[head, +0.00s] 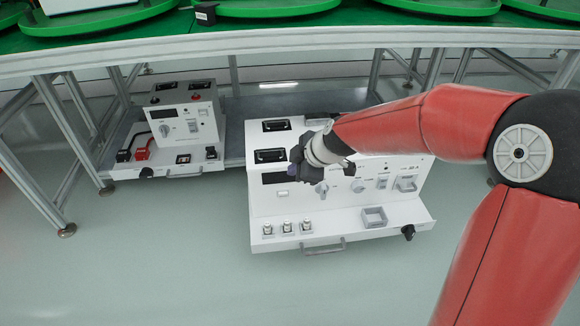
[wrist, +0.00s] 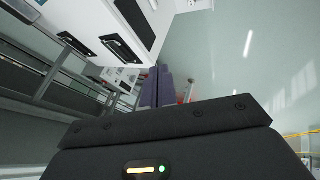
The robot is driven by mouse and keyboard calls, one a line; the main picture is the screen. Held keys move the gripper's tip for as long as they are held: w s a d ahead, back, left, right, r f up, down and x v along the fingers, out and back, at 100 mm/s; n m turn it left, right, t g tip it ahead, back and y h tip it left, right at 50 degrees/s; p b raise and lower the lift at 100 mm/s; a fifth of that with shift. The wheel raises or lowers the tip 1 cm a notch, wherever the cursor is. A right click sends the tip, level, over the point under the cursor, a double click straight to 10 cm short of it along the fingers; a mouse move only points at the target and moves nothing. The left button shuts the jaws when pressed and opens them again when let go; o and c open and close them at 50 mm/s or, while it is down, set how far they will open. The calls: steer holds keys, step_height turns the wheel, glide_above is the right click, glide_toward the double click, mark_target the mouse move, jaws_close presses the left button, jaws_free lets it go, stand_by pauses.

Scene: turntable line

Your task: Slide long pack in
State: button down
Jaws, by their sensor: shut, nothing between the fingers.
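A white console (head: 340,190) with knobs, a dark display and a shelf at its front stands low in front of me. Two black recessed fittings with handles, an upper one (head: 276,125) and a lower one (head: 270,156), are on its left part. One of them also shows in the wrist view (wrist: 118,48). My gripper (head: 294,177) is in front of the console's upper face, near the display. Its purple fingers (wrist: 157,76) are together, with nothing seen between them. I cannot make out which thing is the long pack. My arm hides part of the console's right side.
A smaller white console (head: 185,125) with red and black parts stands behind left. The console's shelf (head: 340,235) holds several small fittings and a square holder (head: 374,217). Floor in front is clear.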

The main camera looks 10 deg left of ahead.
glide_toward(270, 173)
step_height(270, 173, down, 4)
steer(key=s+a, duration=0.1)
steer(key=s, duration=0.1)
steer(key=shift+w+a, duration=0.35)
steer(key=shift+w, duration=0.5)
steer(key=shift+w+a, duration=0.35)
steer(key=shift+w, duration=0.5)
steer(key=shift+w, duration=0.1)
